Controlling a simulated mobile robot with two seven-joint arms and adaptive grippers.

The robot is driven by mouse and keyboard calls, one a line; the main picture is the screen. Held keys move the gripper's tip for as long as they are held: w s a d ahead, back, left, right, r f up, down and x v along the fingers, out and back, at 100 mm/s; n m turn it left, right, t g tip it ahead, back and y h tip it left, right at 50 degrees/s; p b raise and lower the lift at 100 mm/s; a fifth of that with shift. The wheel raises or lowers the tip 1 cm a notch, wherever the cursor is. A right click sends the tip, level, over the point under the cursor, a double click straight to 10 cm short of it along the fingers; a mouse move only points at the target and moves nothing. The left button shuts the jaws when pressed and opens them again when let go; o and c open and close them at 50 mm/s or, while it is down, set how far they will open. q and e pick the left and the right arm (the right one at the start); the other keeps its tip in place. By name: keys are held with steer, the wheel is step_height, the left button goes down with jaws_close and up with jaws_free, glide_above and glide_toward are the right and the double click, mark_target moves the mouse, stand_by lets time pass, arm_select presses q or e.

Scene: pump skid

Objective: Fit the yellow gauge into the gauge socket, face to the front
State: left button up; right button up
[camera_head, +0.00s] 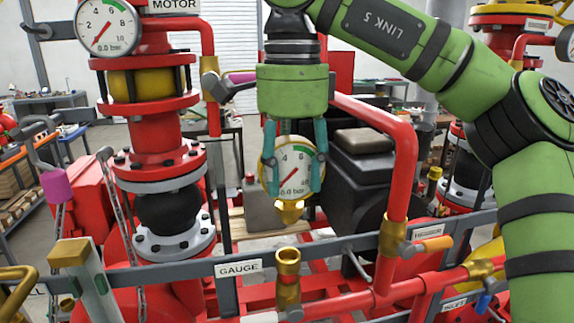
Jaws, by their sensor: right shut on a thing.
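The yellow gauge (293,174) has a yellow rim, a white dial with a green arc and a red needle, and a brass stem pointing down. Its face is turned toward me and it looks upright. My right gripper (294,185) points down from above, its teal fingers shut on the gauge's sides. The brass gauge socket (288,277) stands on the front rail beside the GAUGE label (238,268). In the picture the gauge stem hangs above the socket, with a clear gap between them. My left gripper is not in view.
A red pipe (402,170) bends down to the right of the gauge. A red valve column (152,140) with another gauge (107,27) stands at left. The dark rail (330,247) crosses in front. A dark motor block (365,180) is behind the held gauge.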

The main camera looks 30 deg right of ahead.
mark_target(290, 201)
steer(key=shift+s+f, duration=0.25)
steer(key=shift+f, duration=0.65)
steer(key=shift+w+f, duration=0.3)
steer(key=shift+f, duration=0.25)
steer(key=shift+w+f, duration=0.2)
steer(key=shift+f, duration=0.25)
steer(key=shift+w+f, duration=0.2)
steer(key=shift+f, duration=0.25)
steer(key=shift+s+f, duration=0.1)
steer(key=shift+s, duration=0.2)
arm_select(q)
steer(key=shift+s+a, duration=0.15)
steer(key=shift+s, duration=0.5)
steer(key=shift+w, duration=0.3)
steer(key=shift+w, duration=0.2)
